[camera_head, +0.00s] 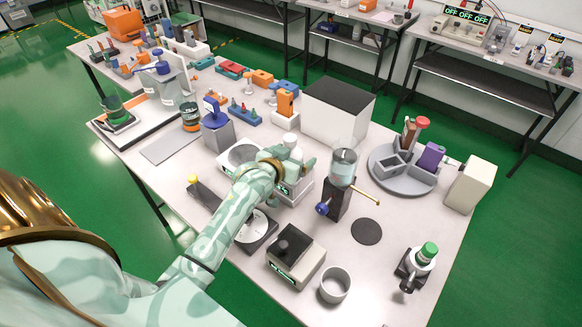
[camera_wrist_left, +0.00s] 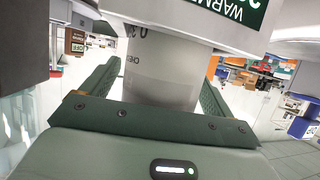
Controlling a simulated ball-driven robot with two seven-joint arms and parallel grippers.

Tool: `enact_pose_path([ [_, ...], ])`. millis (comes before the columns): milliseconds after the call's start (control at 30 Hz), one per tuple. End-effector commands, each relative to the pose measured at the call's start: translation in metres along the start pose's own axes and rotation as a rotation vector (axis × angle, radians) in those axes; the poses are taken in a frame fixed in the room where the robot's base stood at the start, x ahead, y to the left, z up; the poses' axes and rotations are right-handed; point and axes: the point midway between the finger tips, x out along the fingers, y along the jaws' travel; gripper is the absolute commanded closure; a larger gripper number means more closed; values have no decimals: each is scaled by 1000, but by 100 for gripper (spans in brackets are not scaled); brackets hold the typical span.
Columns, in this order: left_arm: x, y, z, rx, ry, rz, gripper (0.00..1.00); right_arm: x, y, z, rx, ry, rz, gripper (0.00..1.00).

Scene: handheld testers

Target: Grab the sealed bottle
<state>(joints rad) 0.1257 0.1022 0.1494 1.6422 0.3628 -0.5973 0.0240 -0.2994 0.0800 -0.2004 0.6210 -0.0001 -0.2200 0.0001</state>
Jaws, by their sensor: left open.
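A white capped bottle (camera_head: 292,152) stands upright at a small device with a lit green display (camera_head: 283,191) near the middle of the table. My left gripper (camera_head: 290,166) reaches it from the front left. In the left wrist view, the open fingers (camera_wrist_left: 160,88) lie either side of a pale bottle body (camera_wrist_left: 158,70) with dark markings. Gaps show between it and the fingers, so it is not gripped. The wrist view is upside down, and its top edge cuts off the device display (camera_wrist_left: 240,10). My right gripper is not in view.
Free tabletop lies around the black disc (camera_head: 366,231).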

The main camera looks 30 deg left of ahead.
Motion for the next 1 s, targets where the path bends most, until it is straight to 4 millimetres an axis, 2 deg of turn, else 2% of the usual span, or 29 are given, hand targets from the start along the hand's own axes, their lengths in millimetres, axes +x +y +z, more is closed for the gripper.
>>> enact_pose_path([
  [100,-1,0,-1,0,1,0,13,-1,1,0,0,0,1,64],
  [133,-1,0,-1,0,1,0,15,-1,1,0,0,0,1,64],
  [300,-1,0,-1,0,1,0,63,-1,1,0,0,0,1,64],
  [367,-1,0,-1,0,1,0,76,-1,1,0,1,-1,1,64],
  [567,-1,0,-3,-1,4,0,76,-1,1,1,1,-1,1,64],
  [667,-4,0,-11,-1,7,0,76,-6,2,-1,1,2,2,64],
  [1000,-32,-1,-78,-1,10,0,76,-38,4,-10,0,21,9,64],
])
